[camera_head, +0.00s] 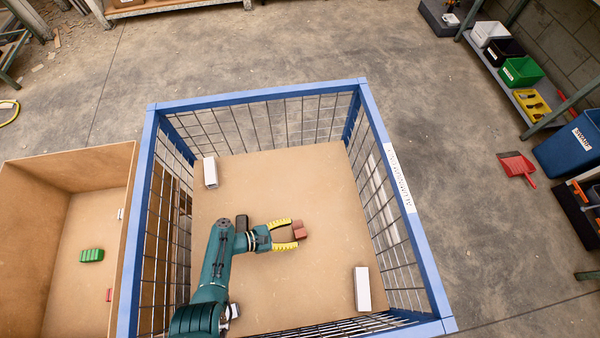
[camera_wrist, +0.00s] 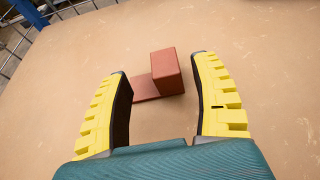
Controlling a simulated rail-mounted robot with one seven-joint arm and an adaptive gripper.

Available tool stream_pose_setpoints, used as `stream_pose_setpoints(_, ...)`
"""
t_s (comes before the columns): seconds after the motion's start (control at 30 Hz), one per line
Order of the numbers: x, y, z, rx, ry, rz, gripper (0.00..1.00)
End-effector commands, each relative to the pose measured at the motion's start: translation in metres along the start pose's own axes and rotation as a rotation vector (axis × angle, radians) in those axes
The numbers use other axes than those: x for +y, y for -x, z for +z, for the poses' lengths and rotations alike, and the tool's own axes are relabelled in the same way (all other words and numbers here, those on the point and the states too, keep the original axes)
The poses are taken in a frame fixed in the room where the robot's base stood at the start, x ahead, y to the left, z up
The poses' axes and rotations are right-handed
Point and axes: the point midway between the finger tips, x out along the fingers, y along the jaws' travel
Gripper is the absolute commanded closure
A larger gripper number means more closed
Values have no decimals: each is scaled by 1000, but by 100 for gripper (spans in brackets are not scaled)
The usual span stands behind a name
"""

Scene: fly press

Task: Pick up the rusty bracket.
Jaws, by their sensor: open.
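The rusty bracket (camera_head: 300,231) is a small reddish-brown L-shaped piece lying on the tan floor of the blue wire cage. In the wrist view the bracket (camera_wrist: 160,77) shows a flat plate at left and a raised block at right. My gripper (camera_head: 293,232) has yellow fingers and reaches into the cage from the left. In the wrist view my gripper (camera_wrist: 158,68) is open, with the bracket ahead of and partly between its fingertips. No contact between fingers and bracket shows.
The blue cage (camera_head: 262,97) has mesh walls on all sides. A white block (camera_head: 210,172) lies at its back left and another white block (camera_head: 362,288) at its front right. The cage floor around the bracket is clear.

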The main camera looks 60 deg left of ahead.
Motion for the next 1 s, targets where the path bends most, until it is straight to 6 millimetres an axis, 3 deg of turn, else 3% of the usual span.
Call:
stream_pose_setpoints(0.33,-6,-51,-8,1,-2,-2,37)
stream_pose_setpoints(0.63,-5,-57,-6,2,1,2,36)
stream_pose_setpoints(0.9,-5,-57,-6,1,0,2,88)
stream_pose_setpoints(0.97,-5,-57,-6,1,1,2,99)
stream_pose_setpoints(1.0,-5,-57,-6,2,1,2,100)
